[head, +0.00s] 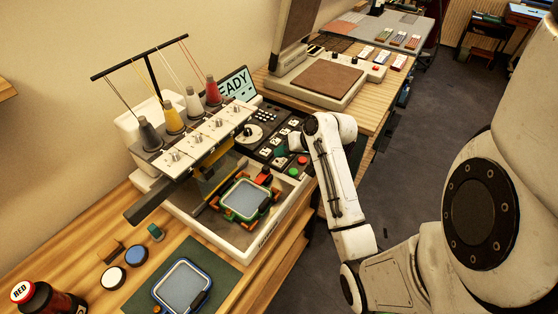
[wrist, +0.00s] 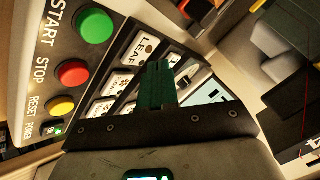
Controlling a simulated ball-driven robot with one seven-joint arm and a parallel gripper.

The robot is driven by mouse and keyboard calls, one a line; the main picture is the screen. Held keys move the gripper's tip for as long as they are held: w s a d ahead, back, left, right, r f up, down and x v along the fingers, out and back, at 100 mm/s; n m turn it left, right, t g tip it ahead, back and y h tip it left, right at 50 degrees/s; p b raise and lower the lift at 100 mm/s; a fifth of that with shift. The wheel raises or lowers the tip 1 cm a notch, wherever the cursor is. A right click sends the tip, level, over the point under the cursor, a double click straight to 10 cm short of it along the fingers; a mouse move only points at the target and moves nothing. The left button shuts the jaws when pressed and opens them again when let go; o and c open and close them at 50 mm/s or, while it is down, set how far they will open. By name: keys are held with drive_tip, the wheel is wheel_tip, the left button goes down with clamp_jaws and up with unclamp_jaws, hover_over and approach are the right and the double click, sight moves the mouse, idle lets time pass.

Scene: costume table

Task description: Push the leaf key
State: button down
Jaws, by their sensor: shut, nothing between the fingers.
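The leaf key (wrist: 141,49) is a white key marked LEAF with a leaf picture, in the upper middle of the wrist view. My gripper (wrist: 159,66) has dark green fingers, shut with nothing between them. Its tips lie just below and right of the leaf key in that view, over the neighbouring keys, and hide part of them. I cannot tell whether the tips touch the panel. In the head view, the key panel (head: 262,152) is on the right of the embroidery machine; my wrist covers part of it and my fingertips are not clear there.
A green START button (wrist: 95,26), a red STOP button (wrist: 72,73) and a yellow RESET button (wrist: 61,107) line the panel beside the keys. The machine's screen (head: 236,84) shows READY, partly hidden. Thread cones (head: 172,118) and a hoop (head: 245,200) are left of my arm.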

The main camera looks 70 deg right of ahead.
sight(283, 161)
drive_tip(key=shift+f, duration=0.25)
drive_tip(key=shift+f, duration=0.45)
idle(0.6)
drive_tip(key=shift+r, duration=0.1)
drive_tip(key=shift+r+p, duration=0.8)
drive_tip(key=shift+p, duration=0.1)
drive_tip(key=shift+r, duration=0.1)
wheel_tip(283, 161, up, 6)
drive_tip(key=p, duration=0.5)
idle(2.1)
